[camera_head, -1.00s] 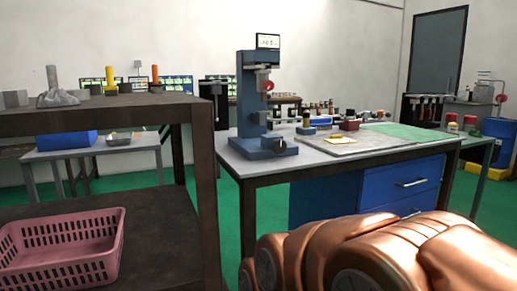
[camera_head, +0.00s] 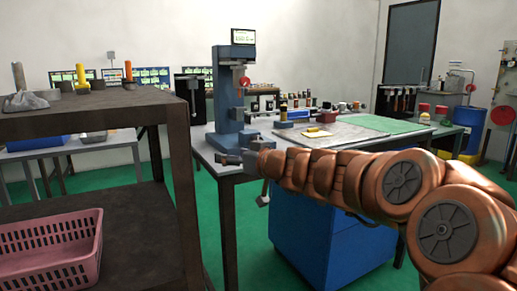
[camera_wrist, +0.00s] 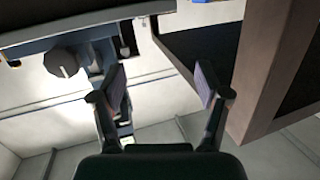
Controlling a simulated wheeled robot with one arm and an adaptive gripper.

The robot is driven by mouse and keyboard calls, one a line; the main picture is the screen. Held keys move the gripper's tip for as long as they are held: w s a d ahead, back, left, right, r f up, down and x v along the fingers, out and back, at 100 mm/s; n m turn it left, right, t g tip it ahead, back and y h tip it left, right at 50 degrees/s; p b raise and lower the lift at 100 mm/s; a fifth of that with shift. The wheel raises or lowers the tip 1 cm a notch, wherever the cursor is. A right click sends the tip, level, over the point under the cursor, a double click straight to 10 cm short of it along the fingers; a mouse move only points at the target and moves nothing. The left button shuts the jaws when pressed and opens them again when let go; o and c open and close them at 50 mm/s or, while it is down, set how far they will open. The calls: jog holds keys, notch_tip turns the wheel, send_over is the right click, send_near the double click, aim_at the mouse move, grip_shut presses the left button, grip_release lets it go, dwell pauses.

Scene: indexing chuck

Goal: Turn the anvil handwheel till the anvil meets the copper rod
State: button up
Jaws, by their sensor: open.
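The blue column machine (camera_head: 227,95) stands upright on the bench, with a display on top and a red knob (camera_head: 244,81) on its upper part. My gripper (camera_head: 225,158) is in front of its base, at the bench's near edge, and hides part of the base. In the wrist view the scene looks upside down. A dark round handwheel (camera_wrist: 66,62) with a pale mark shows there, left of my open, empty gripper (camera_wrist: 163,85) and apart from its fingers. I take it for the anvil handwheel. I cannot make out the anvil or the copper rod.
The bench (camera_head: 226,168) also carries a grey mat, a yellow item (camera_head: 318,133) and small parts behind. A dark shelf (camera_head: 172,113) with a pink basket (camera_head: 50,250) stands close on the left. Its post shows right of my gripper in the wrist view.

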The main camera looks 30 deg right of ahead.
jog(key=d+f+m+t+h+b, duration=0.15)
jog(key=d+h, duration=0.25)
jog(key=d, duration=0.8)
jog(key=shift+m, duration=0.25)
jog(key=shift+w+d+r+p, duration=0.1)
jog(key=shift+w+d+p, duration=0.05)
jog(key=shift+w, duration=1.2)
jog(key=shift+w+d+r+p, duration=0.1)
jog(key=shift+w+p, duration=0.1)
jog(key=shift+w, duration=1.15)
jog(key=shift+w+d+r+p, duration=0.1)
jog(key=shift+w+d+p, duration=0.05)
jog(key=shift+w, duration=1.2)
jog(key=c, duration=1.2)
jog(key=shift+o, duration=0.2)
jog(key=shift+m+b, duration=0.3)
jog(key=shift+b, duration=0.05)
